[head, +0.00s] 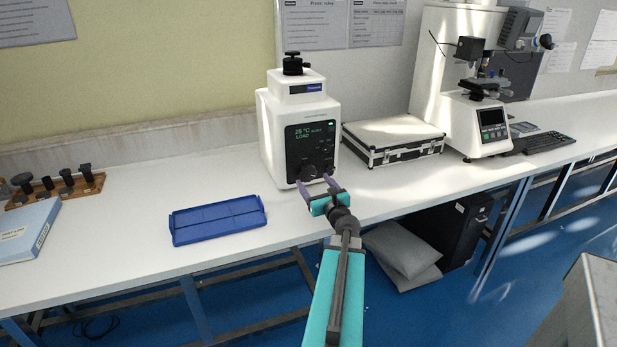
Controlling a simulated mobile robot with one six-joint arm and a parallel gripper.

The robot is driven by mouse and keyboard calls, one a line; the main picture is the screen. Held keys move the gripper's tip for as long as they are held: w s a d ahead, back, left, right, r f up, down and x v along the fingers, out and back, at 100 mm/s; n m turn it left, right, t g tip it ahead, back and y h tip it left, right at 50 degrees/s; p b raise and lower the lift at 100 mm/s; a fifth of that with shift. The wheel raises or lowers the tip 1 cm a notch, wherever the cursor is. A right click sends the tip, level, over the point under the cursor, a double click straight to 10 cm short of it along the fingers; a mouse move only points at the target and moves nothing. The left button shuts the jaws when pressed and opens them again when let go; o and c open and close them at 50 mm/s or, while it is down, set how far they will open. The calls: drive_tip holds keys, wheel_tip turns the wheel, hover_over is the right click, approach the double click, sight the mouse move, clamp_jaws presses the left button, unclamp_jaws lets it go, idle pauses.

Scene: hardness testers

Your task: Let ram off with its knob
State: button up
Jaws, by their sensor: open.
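A white tester (273,139) stands upright on the bench, with a dark front panel (312,142) that shows green text including "25 °C" and "LOAD". Several small dark controls sit low on this panel, too small to tell apart. A black knob (293,59) sits on top of the tester. I cannot tell which control belongs to the ram. My gripper (316,182) is open, its purple fingers pointing at the lower front of the tester, just below the panel. Nothing shows between the fingers. I cannot tell whether they touch the tester.
A blue tray (218,234) lies left of the tester. A black-edged case (393,153) lies close on its right, with a microscope-like tester (478,127) beyond. A wooden rack (90,191) and a blue-white binder (27,232) are far left.

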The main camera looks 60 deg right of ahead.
sight(309, 175)
drive_tip(key=shift+p+x, duration=0.35)
drive_tip(key=shift+x, duration=2.55)
drive_tip(key=shift+c, duration=0.4)
drive_tip(key=c, duration=1)
